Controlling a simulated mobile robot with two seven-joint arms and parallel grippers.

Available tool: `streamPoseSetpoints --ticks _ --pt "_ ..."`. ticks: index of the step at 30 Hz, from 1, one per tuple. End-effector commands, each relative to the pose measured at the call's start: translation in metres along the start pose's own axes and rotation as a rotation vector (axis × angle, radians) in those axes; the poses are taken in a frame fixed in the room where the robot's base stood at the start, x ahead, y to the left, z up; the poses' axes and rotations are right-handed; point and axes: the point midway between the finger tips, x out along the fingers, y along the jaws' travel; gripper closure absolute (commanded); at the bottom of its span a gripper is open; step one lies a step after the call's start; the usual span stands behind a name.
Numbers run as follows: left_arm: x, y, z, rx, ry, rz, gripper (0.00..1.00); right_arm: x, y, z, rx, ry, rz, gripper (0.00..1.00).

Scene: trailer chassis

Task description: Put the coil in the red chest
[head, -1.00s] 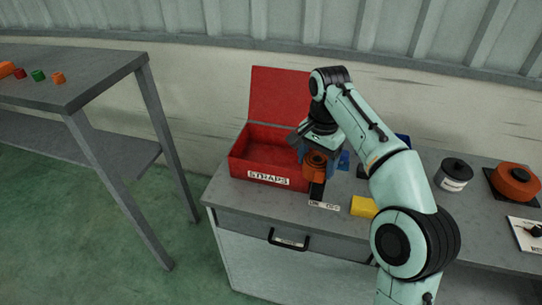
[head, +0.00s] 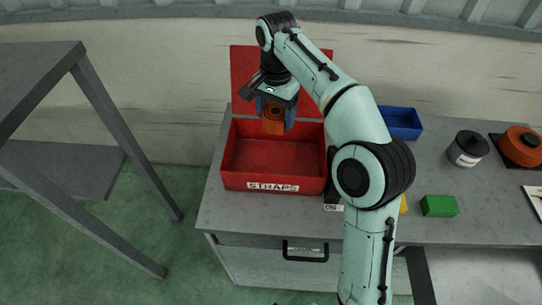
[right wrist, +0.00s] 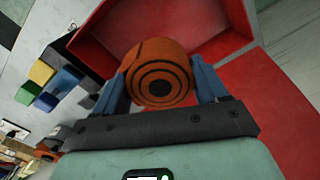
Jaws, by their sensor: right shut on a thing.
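The red chest (head: 252,182) labelled STRAPS stands open on the grey workbench, its lid raised at the back. Its visible inside is empty. My right gripper (head: 272,118) is shut on the orange coil (head: 273,126) and holds it over the rear part of the chest, near the lid. In the right wrist view the coil (right wrist: 163,75) sits between the two blue fingers, its ringed end facing the camera, with the chest (right wrist: 210,42) beyond it. My left gripper is not in view.
A blue tray (head: 402,122), a green block (head: 439,206), a dark canister (head: 467,149) and an orange reel (head: 520,146) are on the bench to the right. My right arm partly hides a yellow block (head: 404,204). A grey table (head: 30,85) stands at the left.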

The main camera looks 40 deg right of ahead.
Motion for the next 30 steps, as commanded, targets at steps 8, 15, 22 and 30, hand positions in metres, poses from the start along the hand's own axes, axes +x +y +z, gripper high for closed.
streamPoseSetpoints --ticks 8,15,22,30 --pt "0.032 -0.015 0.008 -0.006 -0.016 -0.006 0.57 0.082 0.002 0.001 0.000 -0.003 0.005 0.65" --pt "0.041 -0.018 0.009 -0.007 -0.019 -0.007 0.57 0.122 0.001 0.000 0.001 -0.001 0.001 0.65" --pt "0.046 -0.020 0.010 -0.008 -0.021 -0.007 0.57 0.146 0.001 0.000 0.001 -0.002 0.003 0.65" --pt "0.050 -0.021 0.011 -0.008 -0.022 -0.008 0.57 0.169 0.000 0.000 0.000 0.000 -0.001 0.65"
